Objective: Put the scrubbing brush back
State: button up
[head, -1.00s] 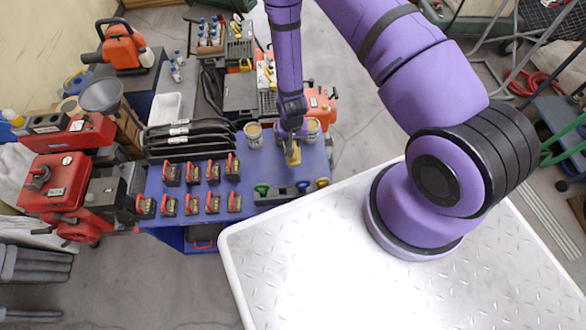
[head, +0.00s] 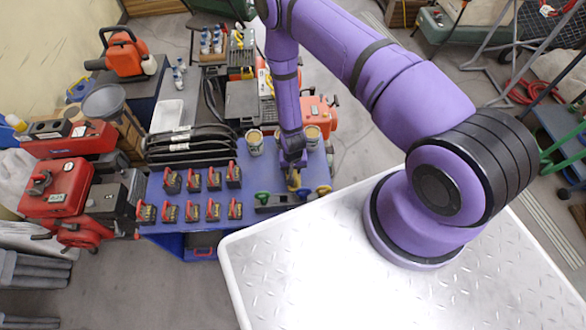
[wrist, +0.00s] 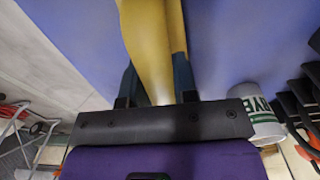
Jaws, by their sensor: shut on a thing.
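My gripper (head: 293,168) is over the near right part of the blue bench, pointing down. It is shut on a yellow thing (head: 294,181), which I take to be the scrubbing brush. In the wrist view the yellow brush (wrist: 152,40) is between the two dark fingers (wrist: 157,88) and runs out beyond them; its far end is out of view. A dark holder (head: 280,203) with green, blue and yellow round pieces stands at the bench's near edge, just below the brush in the picture. I cannot tell whether the brush touches it.
The blue bench (head: 200,232) carries two rows of red-and-black items (head: 193,180) at left. Two cans (head: 254,142) stand behind my gripper; a white one (wrist: 262,118) shows in the wrist view. Black hoops (head: 180,146) stand at the back left.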

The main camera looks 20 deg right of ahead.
jog(key=shift+f, duration=0.2)
jog(key=o, duration=0.9)
notch_tip(320, 180, up, 12)
jog(key=shift+r, duration=0.15)
